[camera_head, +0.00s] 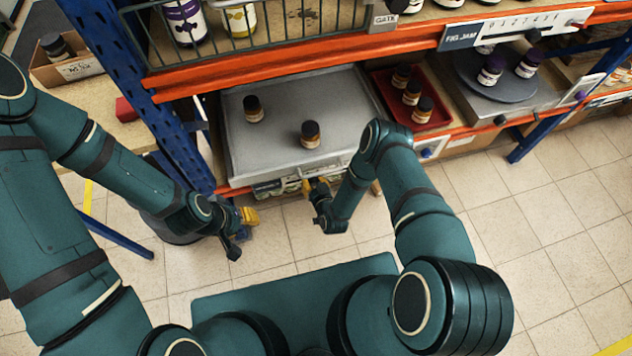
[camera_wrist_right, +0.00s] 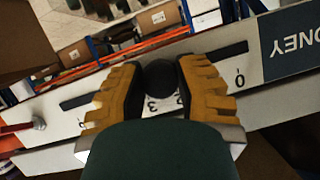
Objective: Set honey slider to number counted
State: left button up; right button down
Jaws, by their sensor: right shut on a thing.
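A white slider scale (camera_wrist_right: 215,75) with a dark slot and black digits crosses the right wrist view, beside a dark label reading HONEY (camera_wrist_right: 292,42). The digit 0 shows right of my right gripper, and digits that look like 3 and 2 show between its fingers. My right gripper (camera_wrist_right: 160,88) is shut on the round dark slider knob (camera_wrist_right: 160,75). In the head view my right gripper (camera_head: 318,187) is at the shelf's front edge, where the arm partly hides the scale. My left gripper (camera_head: 243,225) hangs apart from the shelf, its finger opening unclear.
Two dark-lidded jars (camera_head: 253,109) (camera_head: 310,135) stand apart on a grey tray (camera_head: 280,165). Three similar jars stand in a red tray (camera_head: 443,122) to its right. A blue post (camera_head: 150,110) rises on the left.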

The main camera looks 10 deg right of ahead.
jog(key=shift+s+a+f, duration=0.15)
jog(key=shift+s+a, duration=0.05)
jog(key=shift+a, duration=0.4)
jog(key=c, duration=0.9)
grip_release()
jog(key=shift+o, duration=0.2)
jog(key=shift+w, duration=0.1)
jog(key=v, duration=1.2)
